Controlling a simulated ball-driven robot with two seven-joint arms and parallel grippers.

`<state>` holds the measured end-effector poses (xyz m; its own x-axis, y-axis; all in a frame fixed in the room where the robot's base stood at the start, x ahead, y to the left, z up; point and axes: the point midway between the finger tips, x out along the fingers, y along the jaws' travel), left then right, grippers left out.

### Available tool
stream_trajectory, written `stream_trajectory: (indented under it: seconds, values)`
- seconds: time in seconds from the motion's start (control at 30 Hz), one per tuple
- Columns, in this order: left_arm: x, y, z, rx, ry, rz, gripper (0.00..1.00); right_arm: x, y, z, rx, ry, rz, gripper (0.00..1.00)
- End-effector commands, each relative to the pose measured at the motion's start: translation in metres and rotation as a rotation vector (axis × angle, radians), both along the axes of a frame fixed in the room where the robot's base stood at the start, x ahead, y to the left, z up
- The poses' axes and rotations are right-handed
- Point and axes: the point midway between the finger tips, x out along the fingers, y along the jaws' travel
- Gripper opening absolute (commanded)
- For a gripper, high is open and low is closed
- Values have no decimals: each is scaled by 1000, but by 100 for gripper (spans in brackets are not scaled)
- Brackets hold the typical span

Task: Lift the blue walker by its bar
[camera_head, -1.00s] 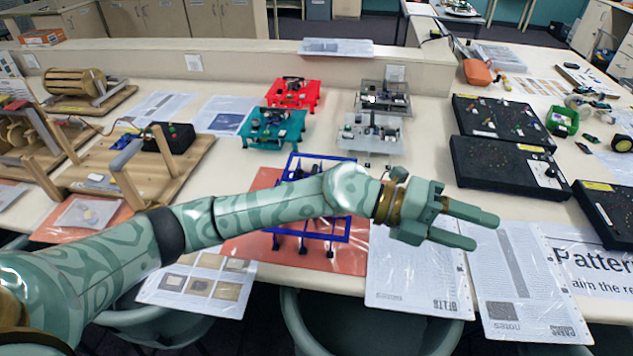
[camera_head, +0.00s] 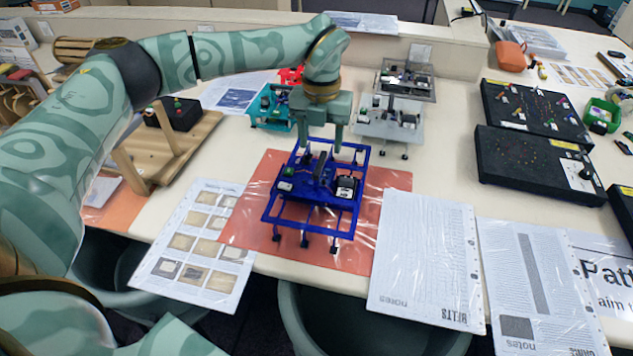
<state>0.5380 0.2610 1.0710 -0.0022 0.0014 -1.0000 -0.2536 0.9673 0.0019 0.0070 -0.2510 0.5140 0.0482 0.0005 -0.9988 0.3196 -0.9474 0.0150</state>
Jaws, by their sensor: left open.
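The blue walker (camera_head: 312,203), a blue frame on several legs with small electronic parts on top, stands on an orange-red mat (camera_head: 375,240). A dark upright bar shows near its middle. My left gripper (camera_head: 321,148) points down over the walker's far part, its two fingers apart. The fingertips are close to the top of the frame; I cannot tell whether they touch it. My right gripper is not in view.
A teal walker (camera_head: 268,110) stands behind left, and a grey walker (camera_head: 384,122) behind right. Wooden devices (camera_head: 160,150) fill the left. Black boards (camera_head: 530,160) lie at right. Note sheets (camera_head: 425,255) lie beside the mat.

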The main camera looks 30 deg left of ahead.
Motion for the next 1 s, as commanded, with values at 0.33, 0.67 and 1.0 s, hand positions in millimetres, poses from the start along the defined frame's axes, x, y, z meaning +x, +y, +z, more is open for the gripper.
stream_trajectory:
  seconds: [0.33, 0.67, 1.0]
  values:
    - [-2, -3, -32, -1, 1, -3, 55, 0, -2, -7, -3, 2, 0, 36]
    - [-3, -5, -67, -2, -1, -2, 55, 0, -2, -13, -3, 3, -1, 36]
    - [-3, -5, -66, -2, -3, -3, 16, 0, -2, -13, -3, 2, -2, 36]
